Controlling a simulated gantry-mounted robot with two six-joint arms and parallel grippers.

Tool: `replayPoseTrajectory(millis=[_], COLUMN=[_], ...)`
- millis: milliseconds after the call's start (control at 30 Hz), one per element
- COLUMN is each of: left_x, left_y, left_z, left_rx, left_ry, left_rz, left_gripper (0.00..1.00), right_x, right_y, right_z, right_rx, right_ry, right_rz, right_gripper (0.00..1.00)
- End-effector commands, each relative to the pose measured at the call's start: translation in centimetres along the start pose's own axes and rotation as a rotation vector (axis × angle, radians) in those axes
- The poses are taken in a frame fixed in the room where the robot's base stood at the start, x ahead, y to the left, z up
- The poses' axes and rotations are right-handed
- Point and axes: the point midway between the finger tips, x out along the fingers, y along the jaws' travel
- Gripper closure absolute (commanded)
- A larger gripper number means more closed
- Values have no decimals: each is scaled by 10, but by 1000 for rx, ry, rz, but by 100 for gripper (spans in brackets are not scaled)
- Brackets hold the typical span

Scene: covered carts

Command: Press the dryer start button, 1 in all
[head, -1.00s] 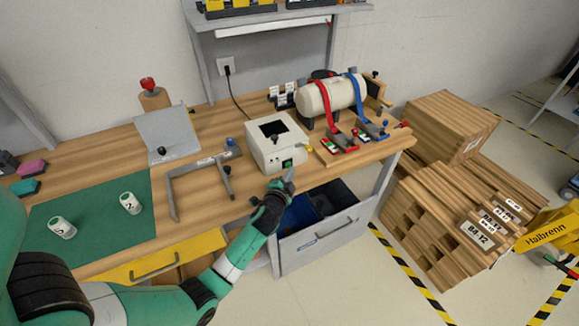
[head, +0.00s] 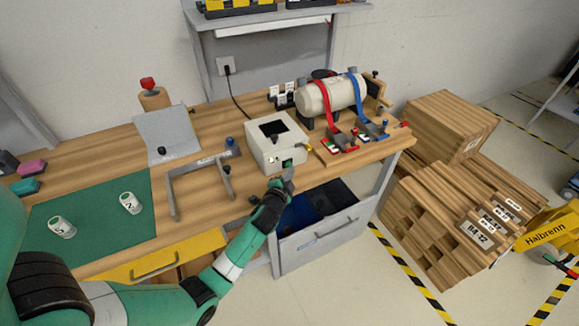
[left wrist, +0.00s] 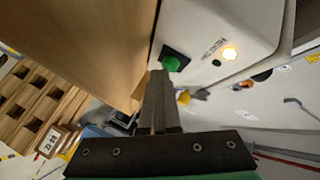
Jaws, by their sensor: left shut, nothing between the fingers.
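The dryer is a white box (head: 262,150) with a dark square on top, standing near the table's front edge. Its green start button (left wrist: 172,64) is on the front face, on a dark square base. In the head view the button (head: 287,162) is small and partly covered by my gripper. A lit yellow-white lamp (left wrist: 230,54) glows beside the button. My left gripper (head: 288,174) is shut and empty, its tips right at the front face. In the left wrist view the fingertips (left wrist: 160,74) are close to the button; I cannot tell whether they touch it. My right gripper is not in view.
A grey bracket frame (head: 173,195) lies left of the dryer. A white cylinder (head: 325,97) with red and blue straps stands behind right. An open grey drawer (head: 320,238) is below the table edge.

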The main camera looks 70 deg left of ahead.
Motion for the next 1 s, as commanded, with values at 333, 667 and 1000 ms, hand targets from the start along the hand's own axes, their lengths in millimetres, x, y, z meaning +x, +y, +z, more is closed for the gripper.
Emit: replayPoseTrajectory(millis=[333, 667, 1000], left_x=[-11, -14, -38], left_y=[7, 11, 29], left_z=[-8, -10, -28], left_rx=[0, 1, 0], left_ry=[1, 1, 2], left_rz=[-1, 1, 1], left_gripper=[100, 100, 100], right_x=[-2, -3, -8], right_y=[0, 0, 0], right_z=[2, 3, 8], right_rx=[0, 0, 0], right_ry=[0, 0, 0], right_rz=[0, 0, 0], right_gripper=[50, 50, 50])
